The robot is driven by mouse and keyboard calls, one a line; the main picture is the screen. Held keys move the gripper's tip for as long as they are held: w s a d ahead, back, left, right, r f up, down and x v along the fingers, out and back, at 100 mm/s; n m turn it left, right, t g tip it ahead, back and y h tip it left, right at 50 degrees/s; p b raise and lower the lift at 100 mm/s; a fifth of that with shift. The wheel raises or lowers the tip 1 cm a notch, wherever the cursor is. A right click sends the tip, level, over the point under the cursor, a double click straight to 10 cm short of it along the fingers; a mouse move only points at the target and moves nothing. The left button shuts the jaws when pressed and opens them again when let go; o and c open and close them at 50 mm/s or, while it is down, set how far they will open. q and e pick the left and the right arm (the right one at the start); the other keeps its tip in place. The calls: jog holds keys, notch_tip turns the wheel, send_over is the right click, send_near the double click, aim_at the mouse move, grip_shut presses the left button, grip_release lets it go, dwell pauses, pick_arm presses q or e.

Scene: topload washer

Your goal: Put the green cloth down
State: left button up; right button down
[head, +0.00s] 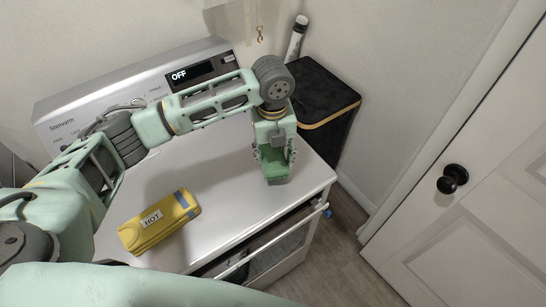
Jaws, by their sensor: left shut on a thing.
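The green cloth (277,172) is at my left gripper (273,158), near the right end of the white washer's top (215,200). My left gripper points down and is shut on the cloth. The cloth hangs below the fingers; I cannot tell whether its lower edge touches the washer top. My right gripper is not in view.
A yellow packet marked "HOT" (160,222) lies on the washer's front left. The control panel (140,92) stands at the back. A black bin (322,95) stands beyond the right end. A white door (480,190) is at the right. The washer's middle is clear.

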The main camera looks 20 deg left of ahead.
aim_at(273, 155)
pick_arm(q)
notch_tip(273, 155, down, 3)
jog(key=shift+r+p, duration=0.2)
jog(key=shift+p, duration=0.2)
jog(key=shift+f, duration=0.35)
jog(key=shift+f, duration=0.1)
jog(key=o, duration=1.5)
jog(key=shift+c, duration=0.2)
